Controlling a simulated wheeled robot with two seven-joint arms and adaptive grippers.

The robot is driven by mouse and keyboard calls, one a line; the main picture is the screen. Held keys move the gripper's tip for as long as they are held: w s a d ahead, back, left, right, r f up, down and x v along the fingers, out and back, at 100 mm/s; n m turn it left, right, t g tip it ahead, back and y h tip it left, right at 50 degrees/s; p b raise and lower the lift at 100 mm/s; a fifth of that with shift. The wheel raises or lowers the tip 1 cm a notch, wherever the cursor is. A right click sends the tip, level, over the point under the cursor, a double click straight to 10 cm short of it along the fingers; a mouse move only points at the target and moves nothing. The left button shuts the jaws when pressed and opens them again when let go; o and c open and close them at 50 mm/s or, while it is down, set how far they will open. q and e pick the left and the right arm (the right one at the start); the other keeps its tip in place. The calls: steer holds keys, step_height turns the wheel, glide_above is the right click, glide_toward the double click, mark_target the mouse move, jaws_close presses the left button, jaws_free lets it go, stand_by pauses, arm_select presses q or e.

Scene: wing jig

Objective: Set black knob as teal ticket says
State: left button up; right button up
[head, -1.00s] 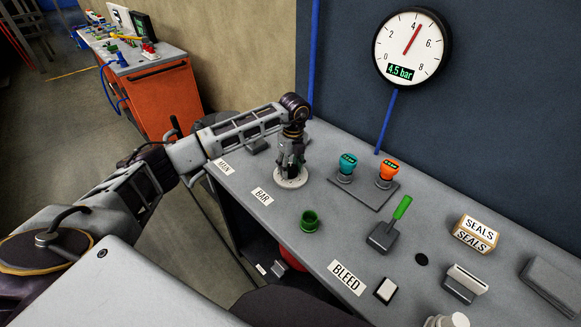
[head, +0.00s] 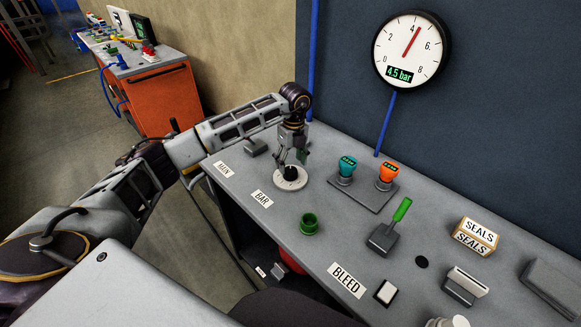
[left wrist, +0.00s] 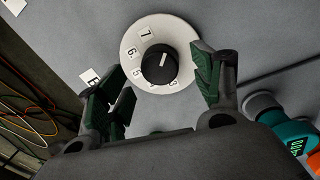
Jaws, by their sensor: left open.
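The black knob (head: 290,173) sits on a round white dial (head: 279,182) on the grey bench. In the left wrist view the knob (left wrist: 158,66) has a white pointer mark toward the upper right, and the dial (left wrist: 186,40) carries numbers including 5, 6 and 7. My left gripper (head: 292,160) is open just above the knob. In the left wrist view its fingers (left wrist: 160,88) stand apart on either side, with nothing between them touching the knob. The teal ticket (head: 347,165) stands right of the dial; its small display (left wrist: 296,144) is hard to read. My right gripper is out of view.
An orange ticket (head: 386,174) stands beside the teal one. A wall gauge (head: 412,50) reads 4.5 bar. An orange cabinet (head: 160,97) stands behind.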

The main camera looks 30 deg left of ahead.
mark_target(292, 169)
arm_select(q)
step_height(292, 169, up, 8)
steer(key=shift+w+r, duration=0.15)
steer(key=shift+w, duration=0.1)
steer(key=shift+d, duration=0.1)
stand_by(0.7)
